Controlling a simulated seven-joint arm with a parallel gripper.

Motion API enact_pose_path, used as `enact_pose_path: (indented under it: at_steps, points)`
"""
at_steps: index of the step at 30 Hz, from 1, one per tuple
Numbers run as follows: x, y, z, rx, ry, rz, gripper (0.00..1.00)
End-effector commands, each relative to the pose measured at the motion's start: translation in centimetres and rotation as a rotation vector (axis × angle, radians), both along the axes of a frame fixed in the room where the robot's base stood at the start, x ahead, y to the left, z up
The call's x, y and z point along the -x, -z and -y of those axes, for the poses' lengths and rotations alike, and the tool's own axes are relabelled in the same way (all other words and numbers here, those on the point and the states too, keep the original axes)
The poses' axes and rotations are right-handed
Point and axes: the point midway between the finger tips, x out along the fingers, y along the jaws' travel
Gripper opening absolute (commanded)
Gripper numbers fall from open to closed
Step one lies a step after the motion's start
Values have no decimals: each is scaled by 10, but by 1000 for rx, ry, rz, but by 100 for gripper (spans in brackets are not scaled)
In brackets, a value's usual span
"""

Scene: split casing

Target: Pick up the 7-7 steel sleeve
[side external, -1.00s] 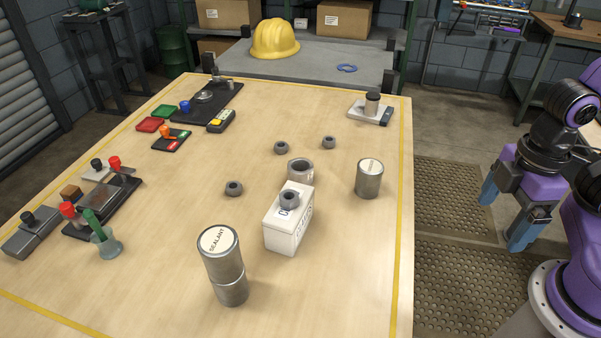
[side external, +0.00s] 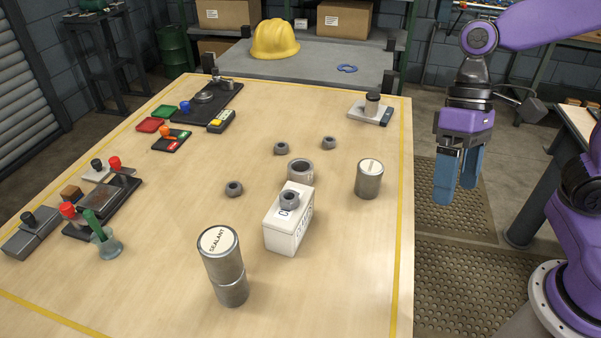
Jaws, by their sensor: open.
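A wide, hollow steel sleeve (side external: 300,169) stands near the middle of the table, just behind a white box (side external: 287,225). Smaller dark steel rings lie around it: one at the left (side external: 234,188), one behind (side external: 281,148), one at the back right (side external: 329,142), and one on top of the white box (side external: 289,198). No 7-7 marking is legible, so I cannot tell which piece bears it. My gripper (side external: 457,190) has blue fingers, points down, and is open and empty. It hangs off the table's right edge, apart from all the pieces.
A steel can with a pale lid (side external: 369,180) stands between my gripper and the wide sleeve. A tall sealant can (side external: 222,265) stands at the front. A small fixture (side external: 371,109) sits at the back right. Trays and tools fill the left side. The front right is clear.

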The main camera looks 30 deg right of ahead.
Motion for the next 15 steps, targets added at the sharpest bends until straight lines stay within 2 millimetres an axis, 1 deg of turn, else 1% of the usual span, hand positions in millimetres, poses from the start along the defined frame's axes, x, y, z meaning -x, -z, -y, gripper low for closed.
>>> enact_pose_path:
  at_steps: [1,3,5,8,11,12,14,15]
  points:
    - [-14,1,-6,-6,97,-50,95]
    - [-32,0,-13,-23,229,-117,95]
    - [-49,0,-19,-40,343,-176,95]
    - [-80,-1,-25,-73,530,-275,95]
    - [-114,-1,-27,-112,715,-374,95]
    - [-128,-1,-26,-130,787,-415,95]
    - [-150,-1,-24,-159,894,-477,95]
    - [-165,-1,-21,-181,964,-518,95]
